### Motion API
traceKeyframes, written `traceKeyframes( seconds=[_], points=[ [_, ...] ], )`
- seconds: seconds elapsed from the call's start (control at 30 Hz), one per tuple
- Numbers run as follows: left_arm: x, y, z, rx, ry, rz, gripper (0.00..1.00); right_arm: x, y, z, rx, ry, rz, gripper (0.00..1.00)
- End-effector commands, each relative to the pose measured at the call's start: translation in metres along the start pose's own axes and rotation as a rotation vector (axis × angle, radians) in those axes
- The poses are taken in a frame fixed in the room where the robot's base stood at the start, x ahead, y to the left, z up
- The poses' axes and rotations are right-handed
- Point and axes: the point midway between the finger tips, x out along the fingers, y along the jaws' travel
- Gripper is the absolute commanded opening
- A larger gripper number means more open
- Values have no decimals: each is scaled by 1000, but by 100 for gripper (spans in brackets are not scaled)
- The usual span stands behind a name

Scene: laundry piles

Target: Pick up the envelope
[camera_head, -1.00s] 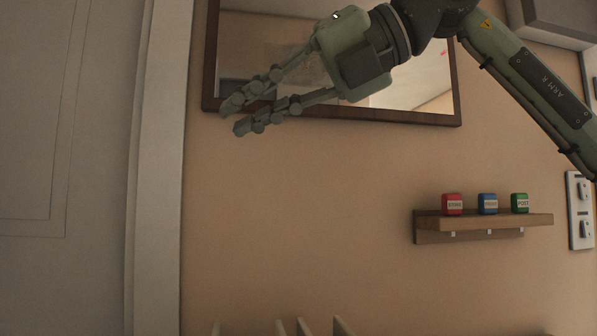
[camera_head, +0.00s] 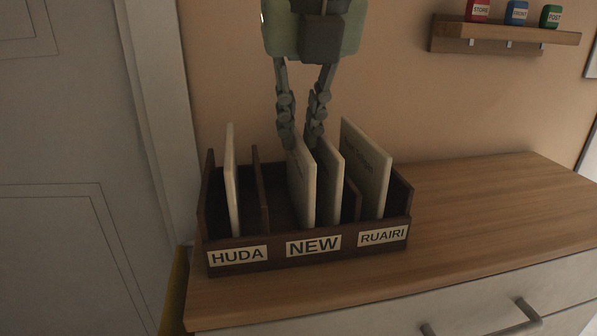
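A dark wooden letter rack (camera_head: 275,258) stands on the wooden top, with slots labelled HUDA, NEW and RUAIRI. Two pale upright envelopes stand in the NEW slot, a left one (camera_head: 302,190) and a right one (camera_head: 330,188). My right gripper (camera_head: 301,147) points down from above, its fingertips at the top of the left NEW envelope. The fingers are apart, with a gap between the tips. Whether they touch the envelope is hard to tell. My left gripper is not in view.
One envelope (camera_head: 231,185) stands in the HUDA slot and another (camera_head: 365,172) in the RUAIRI slot. The cabinet top (camera_head: 480,215) is bare to the right. A wall shelf (camera_head: 505,38) holds red, blue and green blocks.

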Motion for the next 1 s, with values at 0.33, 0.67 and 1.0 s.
traceKeyframes(
  seconds=[0.33,0.67,1.0],
  points=[
    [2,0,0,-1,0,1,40,5,0,0,0,-1,2,13],
    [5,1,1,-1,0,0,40,6,0,-1,0,-1,2,13],
    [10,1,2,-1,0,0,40,8,0,-2,0,-1,2,13]
  ],
)
